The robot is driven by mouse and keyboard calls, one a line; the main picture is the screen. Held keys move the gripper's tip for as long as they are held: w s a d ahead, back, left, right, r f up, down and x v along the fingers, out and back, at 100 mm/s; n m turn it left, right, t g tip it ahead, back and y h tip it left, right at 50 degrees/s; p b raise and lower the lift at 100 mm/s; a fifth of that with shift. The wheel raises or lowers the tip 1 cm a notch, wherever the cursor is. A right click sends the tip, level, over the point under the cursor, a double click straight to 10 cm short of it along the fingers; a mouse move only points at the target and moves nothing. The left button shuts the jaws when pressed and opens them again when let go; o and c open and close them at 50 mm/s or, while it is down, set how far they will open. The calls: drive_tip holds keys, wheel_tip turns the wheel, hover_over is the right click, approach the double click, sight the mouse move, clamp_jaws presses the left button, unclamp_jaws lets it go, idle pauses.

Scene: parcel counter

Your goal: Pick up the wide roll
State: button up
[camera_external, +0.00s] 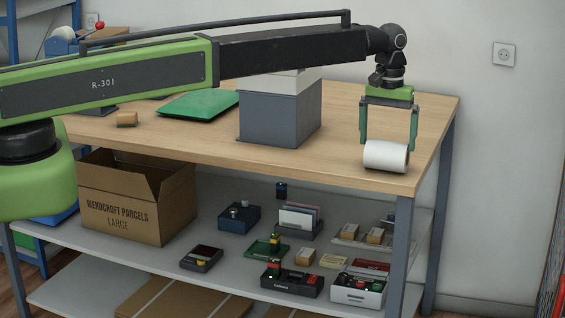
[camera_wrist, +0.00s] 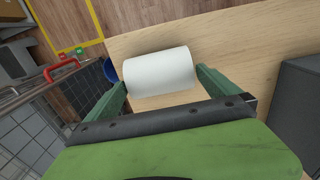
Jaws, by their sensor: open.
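The wide roll (camera_external: 385,157) is white and lies on its side near the front right corner of the wooden counter (camera_external: 345,135). In the wrist view the wide roll (camera_wrist: 158,72) lies just beyond and between the fingertips. My gripper (camera_external: 389,142) points down over the roll with its two green fingers apart. In the wrist view my gripper (camera_wrist: 162,78) has one finger near each end of the roll. I cannot tell whether either finger touches it. No other object shows between the fingers.
A grey box (camera_external: 280,115) with a lighter top stands left of the roll. A green parcel (camera_external: 200,104) and a small brown block (camera_external: 126,119) lie farther left. The counter's edge is close to the roll. A shelf below holds a carton (camera_external: 125,205) and several small devices.

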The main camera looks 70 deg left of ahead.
sight(395, 154)
wheel_tip(395, 154, down, 5)
drive_tip(key=b, duration=0.5)
drive_tip(key=shift+w+f, duration=0.1)
drive_tip(key=shift+f, duration=0.05)
drive_tip(key=shift+r, duration=0.2)
drive_tip(key=c, duration=1.4)
wheel_tip(395, 154, up, 5)
drive_tip(key=p, duration=0.5)
drive_tip(key=s+d+r+p, duration=0.5)
drive_tip(key=d+r+p, duration=0.1)
drive_tip(key=d, duration=0.4)
drive_tip(key=shift+d, duration=0.3)
